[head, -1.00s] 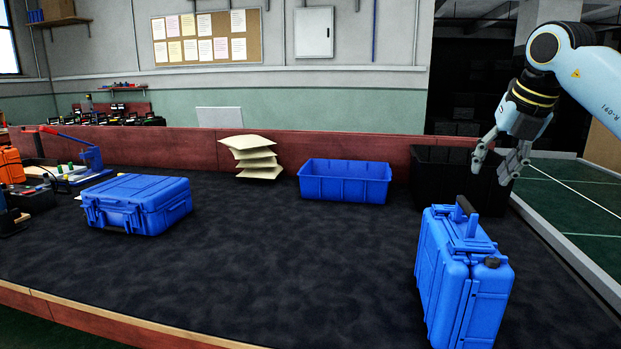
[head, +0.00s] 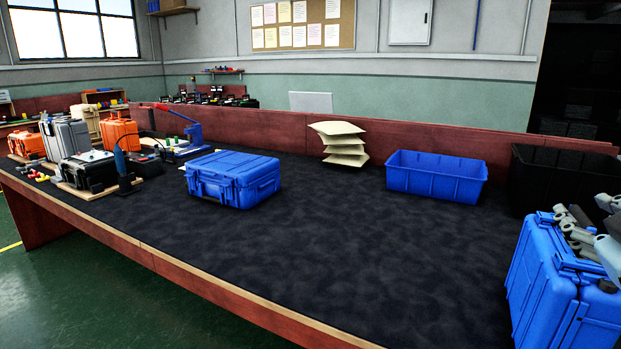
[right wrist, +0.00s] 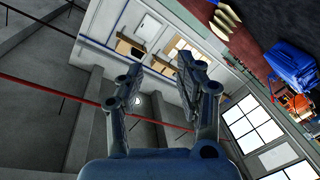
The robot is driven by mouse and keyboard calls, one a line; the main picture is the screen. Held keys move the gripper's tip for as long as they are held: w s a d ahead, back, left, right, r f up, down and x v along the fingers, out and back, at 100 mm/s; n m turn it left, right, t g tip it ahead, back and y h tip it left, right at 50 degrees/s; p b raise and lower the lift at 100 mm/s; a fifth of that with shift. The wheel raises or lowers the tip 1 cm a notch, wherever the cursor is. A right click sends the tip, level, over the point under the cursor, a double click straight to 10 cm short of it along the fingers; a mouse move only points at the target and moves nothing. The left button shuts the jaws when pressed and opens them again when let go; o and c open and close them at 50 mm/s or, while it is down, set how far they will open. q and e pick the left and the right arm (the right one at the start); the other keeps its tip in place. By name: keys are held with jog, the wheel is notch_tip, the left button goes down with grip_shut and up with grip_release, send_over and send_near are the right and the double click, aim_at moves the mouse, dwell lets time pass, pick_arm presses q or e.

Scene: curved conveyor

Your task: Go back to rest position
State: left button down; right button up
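My right gripper (head: 580,230) is at the right edge of the head view, in front of the top of the upright blue case (head: 548,275). I cannot tell whether it touches the case. In the right wrist view its two fingers (right wrist: 158,78) are spread with nothing between them, and the wall and ceiling show beyond. My left gripper is in no view.
A closed blue case (head: 235,180) lies on the dark table (head: 330,235). Behind are stacked pale pads (head: 342,145), a blue bin (head: 436,176) and a black bin (head: 550,178). Tools and cases crowd the far left. The table's middle is clear.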

jog(key=s+a+f+m+g+y, duration=0.1)
jog(key=s+a+f+g+y, duration=0.2)
jog(key=s+f, duration=0.35)
jog(key=s+a+f+m+g, duration=0.1)
jog(key=s+a+f+g, duration=0.2)
jog(key=s+f+g, duration=0.4)
jog(key=s+a+f+m+g+y, duration=0.1)
jog(key=s+a+f+g+y, duration=0.15)
jog(key=s+f, duration=0.4)
jog(key=s+d+f+g+b, duration=0.1)
jog(key=s+f, duration=0.2)
jog(key=f, duration=1.2)
jog(key=s+d+f+g+b, duration=0.1)
jog(key=s+d+f, duration=0.15)
jog(key=f, duration=1.25)
jog(key=s+f+b, duration=0.1)
jog(key=s+f, duration=1.3)
jog(key=s, duration=0.3)
jog(key=shift+f+g+b, duration=0.3)
jog(key=shift+g+b, duration=0.05)
jog(key=shift+g, duration=0.1)
jog(key=shift+a+h, duration=0.1)
jog(key=shift+h, duration=0.15)
